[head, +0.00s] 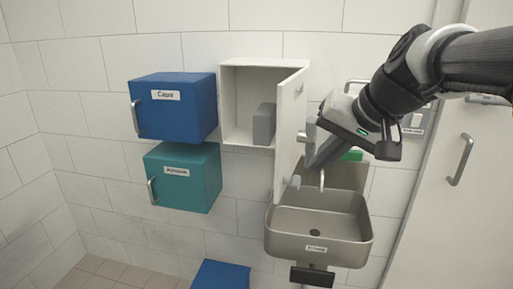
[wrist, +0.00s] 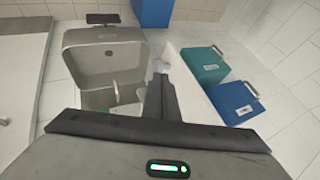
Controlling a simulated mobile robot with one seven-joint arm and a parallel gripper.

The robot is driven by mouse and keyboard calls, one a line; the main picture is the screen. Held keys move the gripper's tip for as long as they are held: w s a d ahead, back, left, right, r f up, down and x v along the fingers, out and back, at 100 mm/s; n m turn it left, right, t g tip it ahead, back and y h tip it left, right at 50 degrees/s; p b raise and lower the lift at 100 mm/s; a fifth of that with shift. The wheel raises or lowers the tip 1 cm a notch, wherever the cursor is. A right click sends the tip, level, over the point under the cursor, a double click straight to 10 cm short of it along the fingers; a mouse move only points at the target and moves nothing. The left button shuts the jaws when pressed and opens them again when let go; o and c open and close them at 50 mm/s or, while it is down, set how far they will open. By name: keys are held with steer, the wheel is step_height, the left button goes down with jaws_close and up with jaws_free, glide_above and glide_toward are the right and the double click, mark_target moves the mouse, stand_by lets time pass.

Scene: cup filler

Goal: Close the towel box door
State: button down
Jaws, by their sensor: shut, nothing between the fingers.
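The white towel box (head: 240,65) is fixed to the tiled wall in the head view. Its door (head: 288,135) is open, hinged at the right side and swung out toward the camera. A grey block (head: 264,125) stands inside. My gripper (head: 295,182) is shut and empty on the right, outer side of the door, near its lower part. In the wrist view the gripper fingers (wrist: 161,68) point beside the white door (wrist: 195,85). I cannot tell whether they touch it.
A metal sink (head: 315,225) is below and right of the door, with a faucet (head: 322,180). A blue box (head: 172,105) and a teal box (head: 183,178) hang to the left. Another blue box (head: 220,274) is low down. A white door with a handle (head: 460,160) is at right.

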steer(key=shift+w+a+f, duration=0.55)
steer(key=shift+w+a, duration=0.05)
steer(key=shift+a, duration=0.2)
steer(key=shift+w+a+f, duration=0.55)
steer(key=shift+w+a, duration=0.1)
steer(key=shift+a, duration=0.2)
steer(key=shift+w+a+f, duration=0.55)
steer(key=shift+w+a, duration=0.05)
steer(key=shift+a, duration=0.2)
